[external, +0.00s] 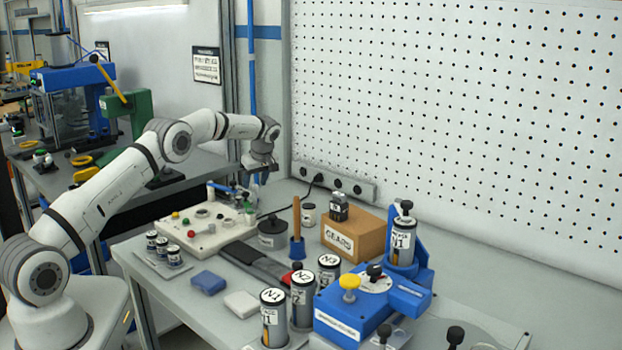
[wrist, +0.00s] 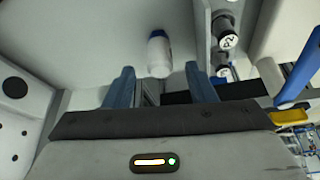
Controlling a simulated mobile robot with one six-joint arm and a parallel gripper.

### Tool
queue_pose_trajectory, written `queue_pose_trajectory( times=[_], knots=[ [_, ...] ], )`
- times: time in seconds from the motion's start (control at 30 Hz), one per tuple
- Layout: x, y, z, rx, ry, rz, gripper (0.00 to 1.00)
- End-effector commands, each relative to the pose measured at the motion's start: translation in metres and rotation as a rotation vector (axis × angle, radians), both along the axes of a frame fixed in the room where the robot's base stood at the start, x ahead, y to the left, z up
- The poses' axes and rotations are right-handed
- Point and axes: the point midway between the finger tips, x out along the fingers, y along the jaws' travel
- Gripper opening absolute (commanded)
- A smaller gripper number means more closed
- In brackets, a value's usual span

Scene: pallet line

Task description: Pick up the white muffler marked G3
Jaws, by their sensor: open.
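My gripper (external: 258,180) is in the external view, over the back of the bench near the wall. In the wrist view my gripper (wrist: 160,88) shows two blue fingers spread apart with nothing held between them. A small white cylinder with a dark blue end (wrist: 158,52) lies ahead of the fingertips, roughly centred between them and apart from them. No G3 mark can be read on it, so I cannot tell whether it is the muffler. A small white jar with a dark top (external: 309,212) stands behind the wooden-handled tool in the external view; its marking is too small to read.
A white control panel (external: 203,228) lies left of my gripper. A cardboard box marked GEARS (external: 352,234), a blue fixture (external: 357,307) and several N-marked canisters crowd the right. In the wrist view, a dark cylinder with a white marked end (wrist: 226,42) is right of the white one.

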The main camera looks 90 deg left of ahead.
Motion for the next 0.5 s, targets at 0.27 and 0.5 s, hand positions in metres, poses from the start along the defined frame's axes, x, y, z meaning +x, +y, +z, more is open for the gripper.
queue_pose_trajectory(
  times=[0.27,0.5],
  knots=[
    [-0.009,0.012,-0.036,-0.002,0.001,0.000,0.51],
    [-0.009,0.013,-0.039,-0.001,0.000,-0.001,0.50]
  ],
)
